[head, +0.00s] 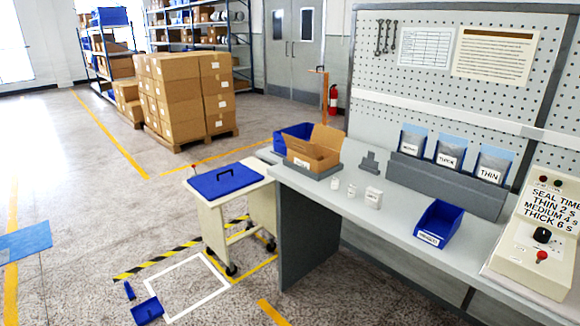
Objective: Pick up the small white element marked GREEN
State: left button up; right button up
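Several small white items stand on the grey workbench (400,218). One small white piece (335,184) is at the left, a small white round one (351,190) is beside it, and a larger white block (373,197) with a label is to their right. Their markings are too small to read, so I cannot tell which is marked GREEN. Neither of my grippers is in view.
An open cardboard box (313,150) and a blue bin (291,138) are at the bench's left end. A labelled blue bin (439,223) stands at the front edge. A seal-time control box (537,240) is at right. A cart (228,200) stands left.

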aim_at(352, 190)
jog(key=i+l, duration=0.2)
jog(key=i, duration=0.3)
jog(key=i+l, duration=0.25)
jog(key=i, duration=0.3)
jog(key=i+l, duration=0.2)
jog(key=i, duration=0.3)
jog(key=i+l, duration=0.2)
jog(key=i, duration=0.35)
